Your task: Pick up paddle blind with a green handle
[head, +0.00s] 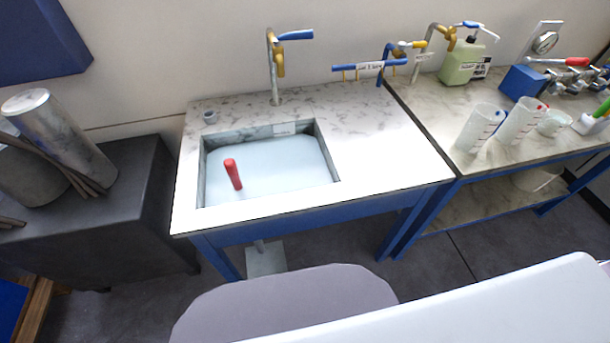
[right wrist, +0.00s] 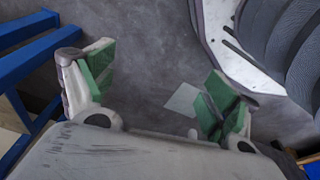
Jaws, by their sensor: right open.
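I cannot make out a paddle blind for certain. A small green object (head: 602,108) shows at the right edge of the head view, on or beside a white holder (head: 590,124); it is cut off and too small to identify. A red handle-like object (head: 233,174) stands tilted in the sink. My right gripper (right wrist: 160,88) shows in the right wrist view, open and empty over the grey floor, its green-padded fingers wide apart. Neither gripper shows in the head view.
The sink table (head: 390,150) stands in the middle against the wall. The right bench (head: 440,105) holds clear beakers (head: 480,128), a green bottle (head: 461,62) and a red-handled valve assembly (head: 570,75). A dark cabinet (head: 130,215) with metal cylinders (head: 60,135) is at left.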

